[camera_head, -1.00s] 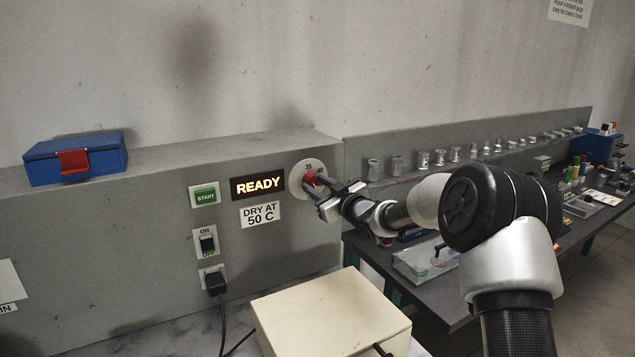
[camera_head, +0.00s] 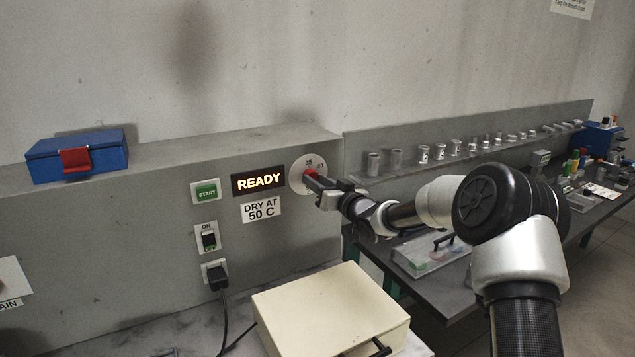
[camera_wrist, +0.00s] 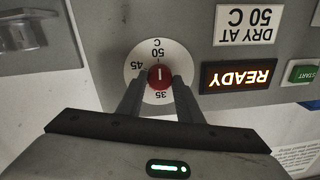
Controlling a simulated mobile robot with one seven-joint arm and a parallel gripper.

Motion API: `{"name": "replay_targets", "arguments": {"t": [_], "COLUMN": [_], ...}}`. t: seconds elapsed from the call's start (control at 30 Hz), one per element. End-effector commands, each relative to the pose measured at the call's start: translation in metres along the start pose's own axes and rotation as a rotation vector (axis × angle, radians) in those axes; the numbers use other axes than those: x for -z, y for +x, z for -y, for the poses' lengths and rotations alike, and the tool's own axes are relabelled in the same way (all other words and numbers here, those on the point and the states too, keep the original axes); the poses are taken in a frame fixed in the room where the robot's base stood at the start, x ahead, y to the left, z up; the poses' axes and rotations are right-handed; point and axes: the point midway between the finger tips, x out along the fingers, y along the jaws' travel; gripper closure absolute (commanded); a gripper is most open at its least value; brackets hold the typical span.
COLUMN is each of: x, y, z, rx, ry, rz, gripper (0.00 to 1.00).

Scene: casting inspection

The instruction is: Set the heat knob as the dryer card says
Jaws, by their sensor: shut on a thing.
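The red heat knob (camera_wrist: 160,77) sits on a round white dial (camera_wrist: 140,85) on the grey panel. The wrist view shows the dial upside down, with 35 below the knob, 45 to its left and 50 C above. A white line on the knob runs up and down, towards 50 C above. My gripper (camera_wrist: 160,82) is shut on the knob, one finger on each side. In the head view my gripper (camera_head: 316,181) hides most of the knob. The dryer card (camera_head: 261,209) reads DRY AT 50 C.
A lit READY display (camera_head: 258,180), a green START button (camera_head: 206,192) and an ON/OFF switch (camera_head: 208,239) are left of the dial. A cream box (camera_head: 330,310) stands below. A blue case (camera_head: 78,156) is on the ledge.

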Motion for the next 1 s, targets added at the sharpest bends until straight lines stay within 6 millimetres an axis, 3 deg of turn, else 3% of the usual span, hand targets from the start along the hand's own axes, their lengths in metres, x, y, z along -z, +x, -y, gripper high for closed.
{"name": "replay_targets", "arguments": {"t": [0.3, 0.33, 0.43, 0.77, 0.87, 1.0], "x": [-0.001, -0.001, -0.001, 0.000, 0.001, 0.000], "y": [0.000, 0.000, 0.000, -0.002, -0.010, -0.035], "z": [0.000, 0.000, 0.000, 0.000, -0.001, -0.001], "rx": [0.000, 0.000, 0.000, 0.000, -0.001, -0.002], "ry": [0.004, 0.003, 0.003, 0.001, 0.000, 0.000], "rz": [0.000, 0.000, 0.000, 0.000, -0.001, 0.001], "gripper": [0.90, 0.66, 0.49, 0.49, 0.49, 0.49]}}
